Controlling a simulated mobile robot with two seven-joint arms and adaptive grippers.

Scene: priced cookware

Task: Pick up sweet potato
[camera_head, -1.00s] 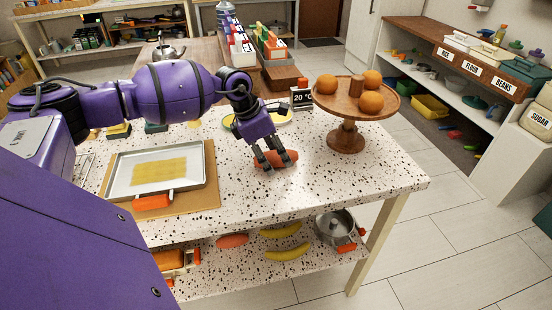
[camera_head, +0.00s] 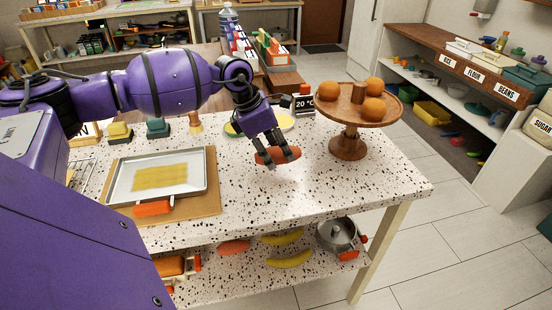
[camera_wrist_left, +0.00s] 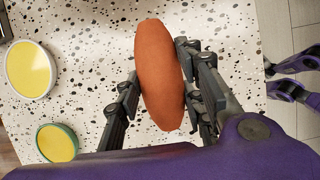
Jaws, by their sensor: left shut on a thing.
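The sweet potato (camera_head: 290,154) is an orange-brown oval, held just above the speckled table in the head view. My left gripper (camera_head: 272,163) points down and is shut on it, with fingers on both sides of its middle. In the left wrist view the sweet potato (camera_wrist_left: 158,70) lies lengthwise between the fingers of the left gripper (camera_wrist_left: 160,95). My right gripper (camera_wrist_left: 290,76) shows at the right edge of the left wrist view, empty, its fingers apart; it is outside the head view.
A wooden stand (camera_head: 348,143) with oranges is right of the left gripper. A baking tray (camera_head: 195,184) on a board is to the left. Yellow-topped round dishes (camera_wrist_left: 31,70) lie nearby. The front middle of the tabletop (camera_head: 300,205) is clear. Bananas (camera_head: 289,259) and a pot are on the shelf below.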

